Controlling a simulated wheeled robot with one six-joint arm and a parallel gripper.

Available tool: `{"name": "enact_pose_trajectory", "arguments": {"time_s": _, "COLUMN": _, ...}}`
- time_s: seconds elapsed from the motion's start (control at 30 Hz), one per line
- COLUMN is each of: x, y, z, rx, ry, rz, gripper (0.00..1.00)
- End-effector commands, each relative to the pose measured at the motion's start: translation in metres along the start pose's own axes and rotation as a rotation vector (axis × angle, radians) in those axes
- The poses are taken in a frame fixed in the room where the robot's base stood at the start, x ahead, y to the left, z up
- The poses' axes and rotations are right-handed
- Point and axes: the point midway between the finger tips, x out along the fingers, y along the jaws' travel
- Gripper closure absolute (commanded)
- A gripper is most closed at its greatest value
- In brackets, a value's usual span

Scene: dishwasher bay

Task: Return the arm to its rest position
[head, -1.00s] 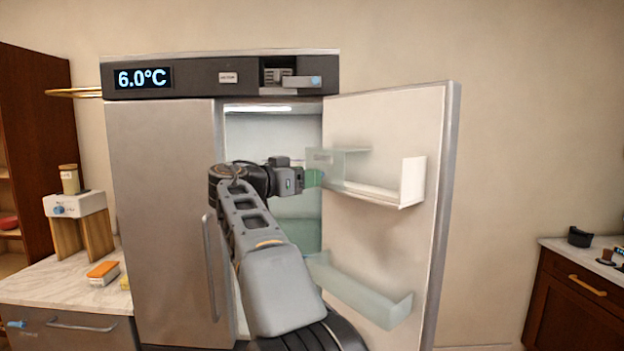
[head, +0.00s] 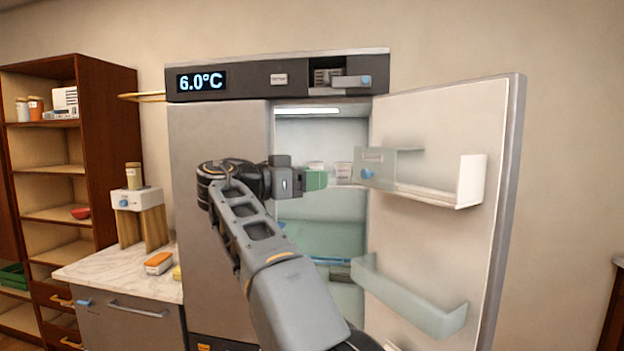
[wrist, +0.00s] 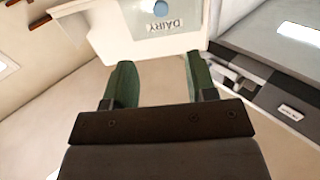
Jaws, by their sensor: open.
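My arm reaches up from the bottom of the head view toward the fridge (head: 218,230). My gripper (head: 318,180) is in front of the fridge's open right compartment and points right toward the door. In the wrist view its two green fingers (wrist: 158,85) stand wide apart with nothing between them. The open fridge door (head: 440,240) stands to the right of the gripper. Its upper bin (head: 430,185) has a blue knob, and in the wrist view a DAIRY label (wrist: 165,24) shows on a bin just beyond the fingers.
A lower door bin (head: 410,305) juts out below my gripper's height. Left of the fridge are a marble-topped counter (head: 110,275) with an orange-topped box (head: 158,263), a small stand (head: 137,200) and a tall wooden shelf (head: 95,150). Bare wall lies right of the door.

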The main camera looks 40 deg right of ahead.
Motion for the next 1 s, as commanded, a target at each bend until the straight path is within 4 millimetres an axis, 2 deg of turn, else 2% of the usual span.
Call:
{"name": "enact_pose_trajectory", "arguments": {"time_s": 0.4, "x": 0.000, "y": 0.000, "z": 0.000, "rx": 0.000, "ry": 0.000, "rz": 0.000, "gripper": 0.48}}
{"name": "enact_pose_trajectory", "arguments": {"time_s": 0.47, "x": 0.000, "y": -0.001, "z": 0.000, "rx": -0.044, "ry": 0.002, "rz": -0.006, "gripper": 0.48}}
{"name": "enact_pose_trajectory", "arguments": {"time_s": 0.53, "x": 0.000, "y": -0.013, "z": 0.007, "rx": -0.165, "ry": -0.021, "rz": -0.067, "gripper": 0.48}}
{"name": "enact_pose_trajectory", "arguments": {"time_s": 0.57, "x": -0.002, "y": -0.024, "z": 0.022, "rx": -0.251, "ry": -0.048, "rz": -0.113, "gripper": 0.48}}
{"name": "enact_pose_trajectory", "arguments": {"time_s": 0.63, "x": -0.007, "y": -0.046, "z": 0.064, "rx": -0.454, "ry": -0.119, "rz": -0.229, "gripper": 0.48}}
{"name": "enact_pose_trajectory", "arguments": {"time_s": 0.73, "x": -0.022, "y": -0.058, "z": 0.138, "rx": -0.758, "ry": -0.255, "rz": -0.457, "gripper": 0.48}}
{"name": "enact_pose_trajectory", "arguments": {"time_s": 0.8, "x": -0.040, "y": -0.050, "z": 0.191, "rx": -0.931, "ry": -0.356, "rz": -0.634, "gripper": 0.48}}
{"name": "enact_pose_trajectory", "arguments": {"time_s": 0.87, "x": -0.057, "y": -0.035, "z": 0.233, "rx": -1.044, "ry": -0.440, "rz": -0.784, "gripper": 0.48}}
{"name": "enact_pose_trajectory", "arguments": {"time_s": 0.9, "x": -0.069, "y": -0.022, "z": 0.258, "rx": -1.097, "ry": -0.495, "rz": -0.879, "gripper": 0.48}}
{"name": "enact_pose_trajectory", "arguments": {"time_s": 1.0, "x": -0.099, "y": 0.016, "z": 0.313, "rx": -1.174, "ry": -0.619, "rz": -1.093, "gripper": 0.48}}
